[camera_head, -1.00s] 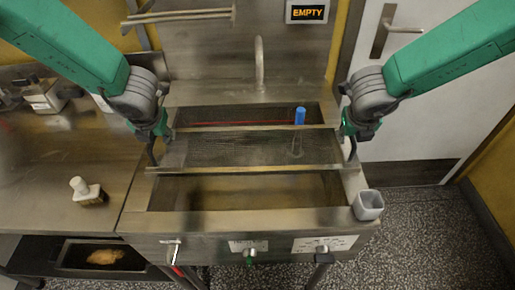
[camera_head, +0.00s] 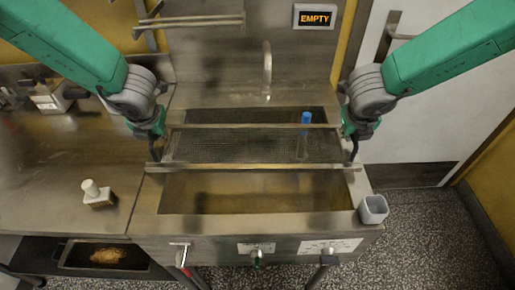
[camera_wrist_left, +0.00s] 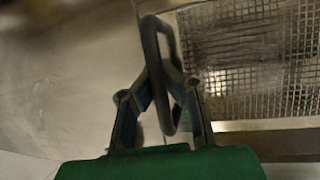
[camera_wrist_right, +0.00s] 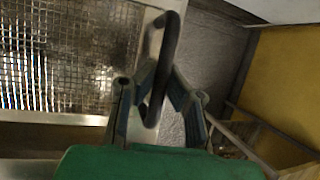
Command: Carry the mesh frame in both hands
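The mesh frame (camera_head: 235,148) is a rectangular metal screen with a bar along its near and far edges. It spans the sink (camera_head: 148,222) from side to side, roughly level; I cannot tell whether it touches the rim. My left gripper (camera_head: 154,150) is shut on the dark loop handle (camera_wrist_left: 152,50) at the frame's left end. My right gripper (camera_head: 352,146) is shut on the matching handle (camera_wrist_right: 172,45) at its right end. The mesh shows beside the handles in the left wrist view (camera_wrist_left: 255,60) and the right wrist view (camera_wrist_right: 65,60).
A blue-topped tool (camera_head: 306,118) stands at the sink's back right. A faucet (camera_head: 267,60) rises behind. A grey cup (camera_head: 373,209) is at the front right corner. A white-handled brush (camera_head: 97,194) stands on the left counter. A wall sign (camera_head: 314,16) reads EMPTY.

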